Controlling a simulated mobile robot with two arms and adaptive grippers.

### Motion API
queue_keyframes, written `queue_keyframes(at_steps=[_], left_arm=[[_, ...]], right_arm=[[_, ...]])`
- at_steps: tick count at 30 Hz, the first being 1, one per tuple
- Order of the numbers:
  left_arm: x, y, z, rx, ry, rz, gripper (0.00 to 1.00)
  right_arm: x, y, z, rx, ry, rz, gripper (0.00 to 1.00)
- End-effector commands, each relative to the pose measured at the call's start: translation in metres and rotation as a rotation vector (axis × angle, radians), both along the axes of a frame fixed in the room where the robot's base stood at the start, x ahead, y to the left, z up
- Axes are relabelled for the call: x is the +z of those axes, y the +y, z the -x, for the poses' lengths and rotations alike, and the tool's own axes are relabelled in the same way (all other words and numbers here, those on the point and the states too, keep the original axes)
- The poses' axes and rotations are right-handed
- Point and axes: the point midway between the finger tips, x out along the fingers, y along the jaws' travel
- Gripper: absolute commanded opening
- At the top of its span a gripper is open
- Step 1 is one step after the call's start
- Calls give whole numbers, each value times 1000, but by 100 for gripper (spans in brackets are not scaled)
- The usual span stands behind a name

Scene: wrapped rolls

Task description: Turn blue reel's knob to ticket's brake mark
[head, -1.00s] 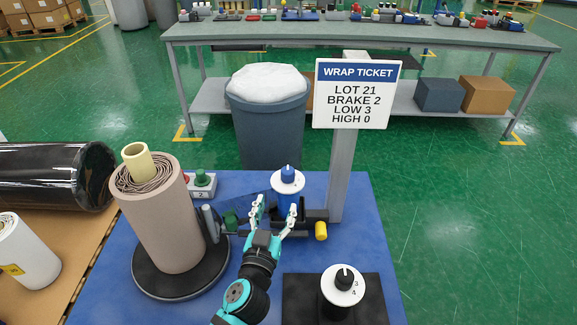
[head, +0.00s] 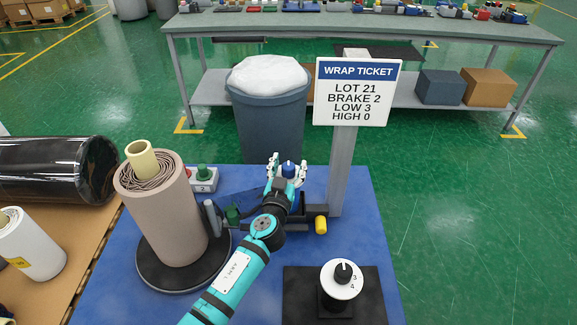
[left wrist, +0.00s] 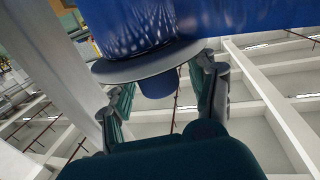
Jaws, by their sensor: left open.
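The blue reel's knob (head: 288,170) stands on top of the blue reel, behind my gripper in the head view. My left gripper (head: 287,168) is open, with one finger on each side of the knob. In the left wrist view the knob (left wrist: 158,86) hangs below a grey disc (left wrist: 150,63) and the blue reel body (left wrist: 125,25), between the two open fingers (left wrist: 165,82). I cannot tell whether they touch it. The dial's numbers are hidden by the gripper. The wrap ticket (head: 357,92) reads LOT 21, BRAKE 2, LOW 3, HIGH 0. My right gripper is not in view.
A second white dial with a black knob (head: 342,275) stands on a black base at front right. A wrapped roll (head: 160,215) stands on a turntable at left. The ticket's grey post (head: 342,175) rises just right of the reel. A bin (head: 270,120) stands behind.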

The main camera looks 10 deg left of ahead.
Motion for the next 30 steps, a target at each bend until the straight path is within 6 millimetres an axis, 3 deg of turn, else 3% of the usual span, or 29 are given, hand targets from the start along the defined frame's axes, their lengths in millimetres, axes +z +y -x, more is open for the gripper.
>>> queue_keyframes(at_steps=[2,16,30], left_arm=[[0,0,0,0,0,0,59],[0,0,0,0,1,1,0],[1,2,1,-129,2,-3,0]], right_arm=[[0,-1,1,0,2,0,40],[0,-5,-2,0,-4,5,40],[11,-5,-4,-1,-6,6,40]])
